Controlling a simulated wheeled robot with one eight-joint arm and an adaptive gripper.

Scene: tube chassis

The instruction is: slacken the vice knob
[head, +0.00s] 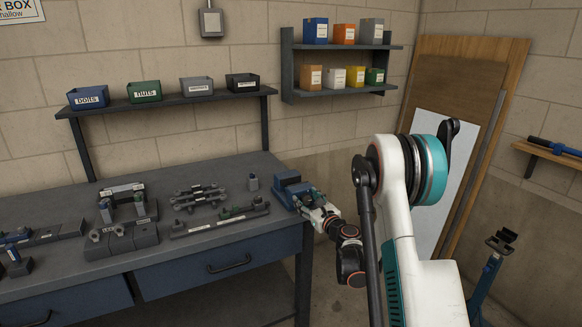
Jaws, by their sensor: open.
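The blue vice (289,182) sits at the right end of the grey workbench top, close to the front edge. My gripper (303,199) is at the vice's front right side, reaching in from the right. It is open. The vice knob cannot be made out; it is small or hidden by my gripper. Whether the fingers are around the knob or touching it cannot be told from this view.
The workbench (235,236) carries several tool racks left of the vice. A raised shelf with labelled bins (196,86) runs along its back. Boards (450,110) lean on the wall at right, and a blue stand (490,275) is on the floor.

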